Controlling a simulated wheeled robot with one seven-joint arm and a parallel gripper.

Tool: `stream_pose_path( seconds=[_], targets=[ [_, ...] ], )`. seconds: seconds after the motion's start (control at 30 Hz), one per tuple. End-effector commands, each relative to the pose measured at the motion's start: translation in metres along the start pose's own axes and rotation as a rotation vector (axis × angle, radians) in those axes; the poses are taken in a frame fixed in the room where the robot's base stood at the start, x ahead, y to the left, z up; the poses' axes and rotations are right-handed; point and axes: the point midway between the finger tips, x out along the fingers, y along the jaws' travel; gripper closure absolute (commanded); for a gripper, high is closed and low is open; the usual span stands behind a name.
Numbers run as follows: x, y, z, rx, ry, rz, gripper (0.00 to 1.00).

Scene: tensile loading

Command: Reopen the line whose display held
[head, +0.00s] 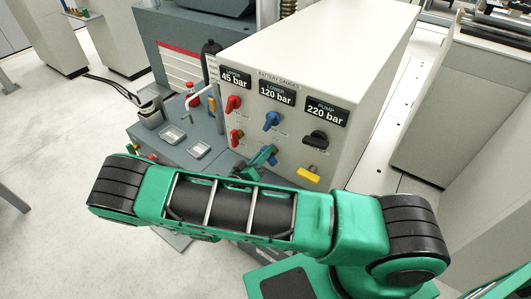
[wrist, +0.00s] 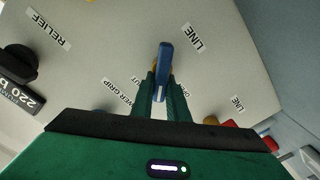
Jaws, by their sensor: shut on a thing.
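The valve panel (head: 350,60) carries three displays: an upper one at 45 bar (head: 236,78), a lower one at 120 bar (head: 277,93) and a pump one at 220 bar (head: 324,111). Under the lower display are an upper blue handle (head: 271,121) and a lower blue handle (wrist: 163,58). My gripper (head: 262,157) is at the lower blue handle. In the wrist view my gripper (wrist: 162,90) is shut on that handle, next to a LINE label (wrist: 196,37). Two red handles, upper (head: 233,103) and lower (head: 236,138), sit under the 45 bar display.
A black knob (head: 315,138) and a yellow handle (head: 309,175) are to the right on the panel. Left of it, a grey bench (head: 170,150) holds two small trays (head: 172,134). The pale floor (head: 60,180) is clear at left.

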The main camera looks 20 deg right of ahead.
Motion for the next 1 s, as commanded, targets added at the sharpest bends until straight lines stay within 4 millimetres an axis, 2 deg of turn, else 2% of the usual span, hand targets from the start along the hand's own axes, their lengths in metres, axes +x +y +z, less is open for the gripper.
stream_pose_path(
  seconds=[0.6, 1.0],
  targets=[
    [-0.001, -0.014, 0.002, -0.566, 0.004, -0.006, 1.0],
    [-0.002, -0.018, 0.005, -0.805, 0.005, -0.009, 1.0]
  ],
)
